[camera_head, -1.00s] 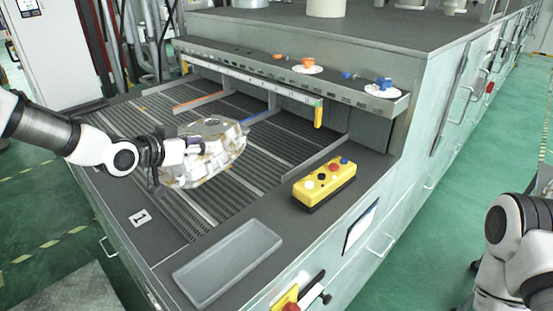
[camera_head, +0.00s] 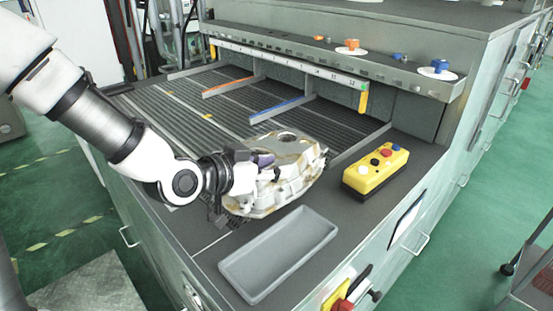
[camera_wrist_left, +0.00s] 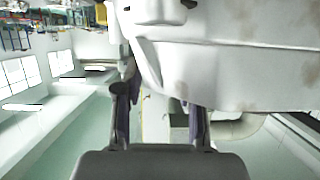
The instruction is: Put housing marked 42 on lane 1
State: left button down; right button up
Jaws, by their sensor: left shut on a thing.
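The housing (camera_head: 290,172) is a pale, brownish-stained casting with a round opening on top. My left gripper (camera_head: 258,175) is shut on its left side and holds it over the front right part of the ribbed lane bed (camera_head: 175,115). In the left wrist view the housing (camera_wrist_left: 225,65) fills the upper right, by the gripper fingers (camera_wrist_left: 160,118). I cannot read a number on it. A divider with an orange top edge (camera_head: 228,88) and one with a blue top edge (camera_head: 280,109) split the bed's far part. No lane 1 label shows. My right gripper is out of view.
An empty grey tray (camera_head: 231,268) lies in front of the housing, close below it. A yellow button box (camera_head: 358,182) stands to the right. A ledge with knobs (camera_head: 390,72) runs along the back. The left part of the bed is bare.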

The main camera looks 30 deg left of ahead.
aim_at(276, 131)
pick_arm(q)
jog(key=shift+d+r+b, duration=0.15)
jog(key=shift+r+b, duration=0.1)
jog(key=shift+b, duration=0.15)
jog(key=shift+w+r, duration=0.1)
jog(key=shift+w, duration=0.3)
jog(key=w+a+p, duration=0.1)
jog(key=w+a, duration=0.1)
jog(key=w, duration=0.2)
jog(key=w+a+p, duration=0.2)
jog(key=w, duration=0.2)
jog(key=w+a+f+p, duration=0.1)
jog(key=w+a, duration=0.1)
jog(key=w, duration=0.3)
jog(key=shift+w+a+f, duration=0.1)
jog(key=shift+a, duration=0.25)
jog(key=shift+w+a+f, duration=0.1)
jog(key=shift+w+f, duration=0.05)
jog(key=shift+f, duration=0.15)
jog(key=shift+f+p, duration=0.7)
jog(key=shift+f, duration=0.9)
jog(key=c, duration=0.7)
grip_release()
jog(key=shift+s, duration=0.2)
